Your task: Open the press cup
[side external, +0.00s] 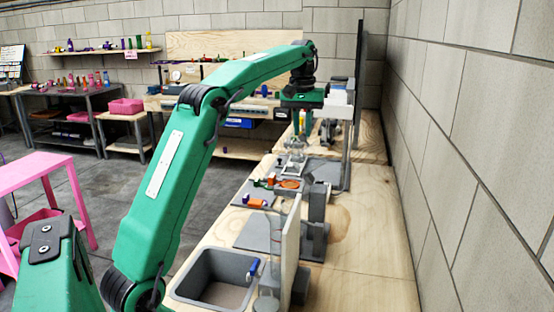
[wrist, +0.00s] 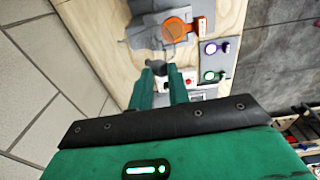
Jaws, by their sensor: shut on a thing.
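In the side view my gripper (side external: 301,128) points down over the bench, above a light metal fixture (side external: 293,160). I cannot make out the press cup or its state for sure.
In the side view, a grey basin (side external: 182,289) and an upright panel (side external: 291,245) stand nearer on the wooden bench. A block wall (side external: 480,120) closes the right side.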

